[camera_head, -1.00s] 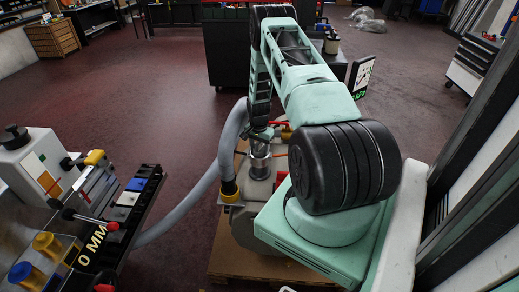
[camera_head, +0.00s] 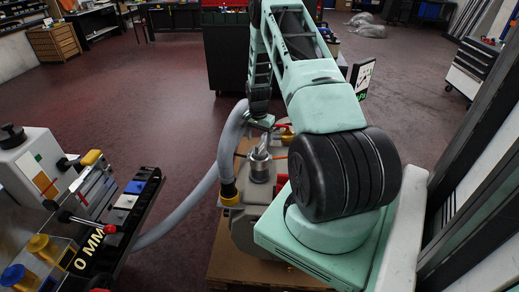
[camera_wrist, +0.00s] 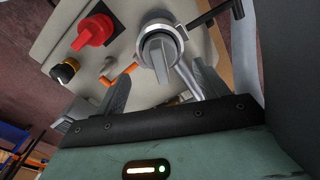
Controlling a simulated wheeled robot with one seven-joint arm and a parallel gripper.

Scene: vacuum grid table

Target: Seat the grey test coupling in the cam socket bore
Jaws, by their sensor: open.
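The grey test coupling (camera_wrist: 158,60) stands in the round metal ring of the cam socket (camera_wrist: 143,28) in the wrist view. Its lower end is inside the ring; I cannot tell how deep it sits. It also shows in the head view as a small silver piece (camera_head: 260,154) on top of the grey machine body. My gripper (camera_wrist: 162,80) is open, with one finger on each side of the coupling and apart from it. In the head view my gripper (camera_head: 260,128) is just above the coupling, and its fingertips are hard to make out.
A red knob (camera_wrist: 94,31) and a yellow-black knob (camera_wrist: 66,70) stand left of the socket; a black lever (camera_wrist: 212,13) is at its right. A grey hose (camera_head: 205,185) curves beside the machine.

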